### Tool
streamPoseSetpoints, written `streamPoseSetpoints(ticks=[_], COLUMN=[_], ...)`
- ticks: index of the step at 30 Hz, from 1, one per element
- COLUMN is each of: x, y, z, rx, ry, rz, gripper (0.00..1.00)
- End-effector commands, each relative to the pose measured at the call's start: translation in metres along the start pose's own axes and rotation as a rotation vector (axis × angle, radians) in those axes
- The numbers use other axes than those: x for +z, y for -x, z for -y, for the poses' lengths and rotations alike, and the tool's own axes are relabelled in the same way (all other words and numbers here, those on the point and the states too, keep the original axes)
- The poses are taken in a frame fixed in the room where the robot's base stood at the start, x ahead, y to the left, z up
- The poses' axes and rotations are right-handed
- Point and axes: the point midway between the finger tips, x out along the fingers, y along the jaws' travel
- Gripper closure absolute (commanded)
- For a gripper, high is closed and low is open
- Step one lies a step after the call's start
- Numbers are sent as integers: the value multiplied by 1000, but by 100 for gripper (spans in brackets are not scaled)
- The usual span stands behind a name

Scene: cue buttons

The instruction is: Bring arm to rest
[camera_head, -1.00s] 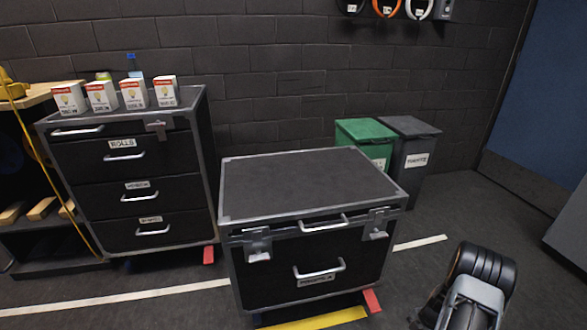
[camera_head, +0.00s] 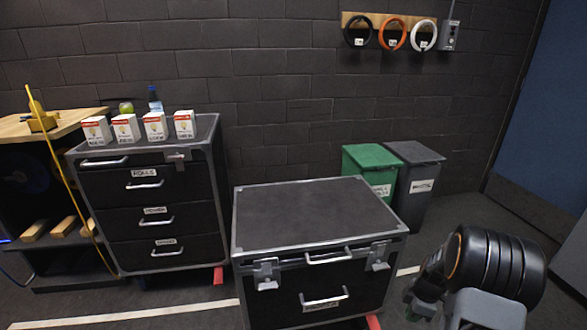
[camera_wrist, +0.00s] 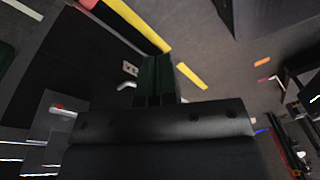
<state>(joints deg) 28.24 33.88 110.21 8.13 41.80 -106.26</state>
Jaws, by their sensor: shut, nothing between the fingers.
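My gripper (camera_wrist: 157,64) shows in the wrist view as dark fingers close together, shut, with nothing seen between them. In the head view my arm is folded at the lower right, to the right of the low black case, with its dark end (camera_head: 421,301) partly hidden behind my own links. The arm holds nothing that I can see.
A low black case (camera_head: 305,215) with a bare top stands front centre. A drawer cabinet (camera_head: 142,150) carries several small boxes (camera_head: 125,128). A green bin (camera_head: 372,168) and grey bin (camera_head: 416,180) stand by the wall. Cable rings (camera_head: 393,34) hang above. A blue door (camera_head: 543,110) is at right.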

Motion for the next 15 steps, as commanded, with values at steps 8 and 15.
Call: streamPoseSetpoints(ticks=[8, 15], x=[-100, -158], y=[219, 346], z=[62, 143], rx=[152, 270], ry=[-435, -835], rz=[12, -80], gripper=[100, 100])
